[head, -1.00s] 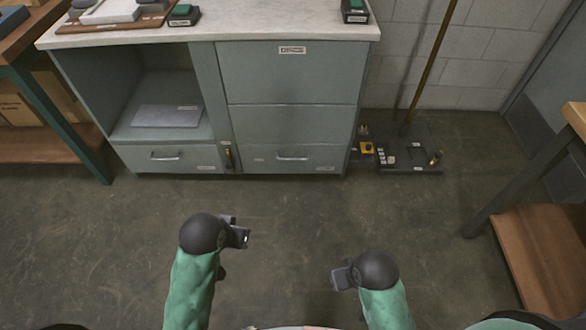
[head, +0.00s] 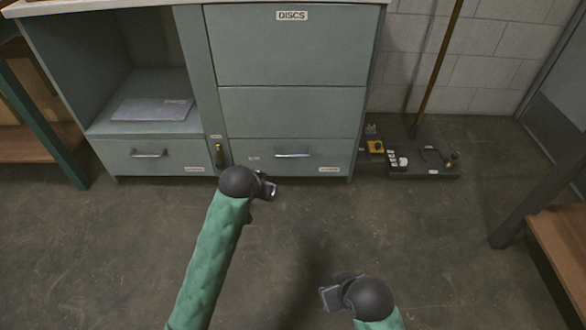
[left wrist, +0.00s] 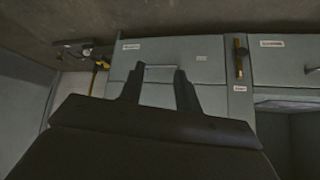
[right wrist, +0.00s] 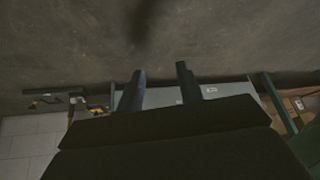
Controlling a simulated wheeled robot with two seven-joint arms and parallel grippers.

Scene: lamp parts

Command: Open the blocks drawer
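The grey-green cabinet has a lower right drawer (head: 262,156) with a bar handle (head: 292,155) and a lower left drawer (head: 120,155) with its own handle (head: 149,153). Both are shut. Their small labels are too blurred to read, so I cannot tell which says blocks. My left gripper (head: 268,188) is open and empty, in front of and below the lower right drawer. In the left wrist view that handle (left wrist: 159,67) shows between the fingertips, apart from them. My right gripper (head: 330,295) is open and empty over the floor, farther from the cabinet.
Above the lower right drawer is a plain front (head: 290,112) and a large front labelled DISCS (head: 291,50). A grey sheet (head: 150,109) lies in the open shelf. A dark floor tray (head: 425,165) with small items and a pole stands right of the cabinet. The floor ahead is clear.

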